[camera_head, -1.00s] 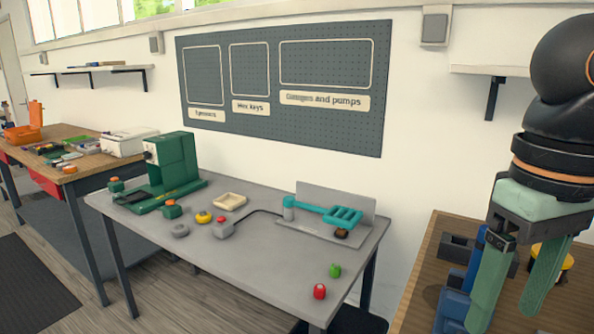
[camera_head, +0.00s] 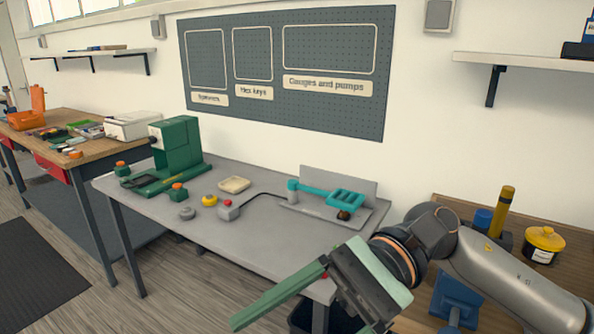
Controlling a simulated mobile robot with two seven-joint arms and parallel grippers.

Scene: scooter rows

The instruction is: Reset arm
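My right arm comes in from the right. Its gripper (camera_head: 305,308) is in front of the grey table's near right corner. One green finger points down and left from the outer end of the dark bracket; the other is mostly cut off at the bottom edge. The gripper looks open, and nothing shows in it. My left gripper is not in view.
The grey table (camera_head: 255,250) holds a green machine (camera_head: 180,145), a teal tool (camera_head: 325,195), a cream tray (camera_head: 234,184) and small parts. A wooden bench (camera_head: 450,205) at right holds a yellow pot (camera_head: 543,240) and a blue holder (camera_head: 456,298). Open floor lies at left.

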